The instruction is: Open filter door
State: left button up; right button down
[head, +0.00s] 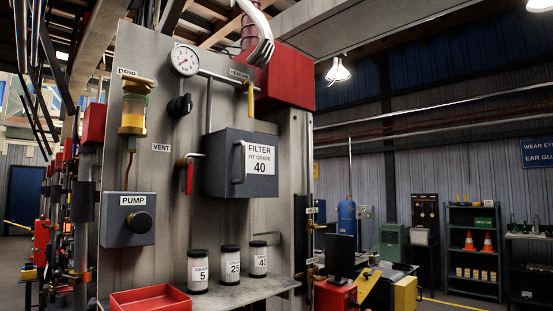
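The filter housing (214,163) is a dark grey box on the upright metal panel. Its front door (262,185) carries a white label reading "FILTER FIT GRADE 40" and looks shut. A red lever (189,176) on a pipe hangs down just left of the housing. A yellow lever (251,99) hangs from the pipe above it.
A shelf (215,291) below holds three dark canisters marked 5, 25 and 40 and a red tray (150,300). A pump box (127,218), gauge (185,60) and black knob (180,105) are on the panel. A white curved piece (258,30), unclear in kind, hangs at the top.

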aim_at(251, 158)
jog(key=i+l, duration=0.75)
jog(key=i, duration=0.15)
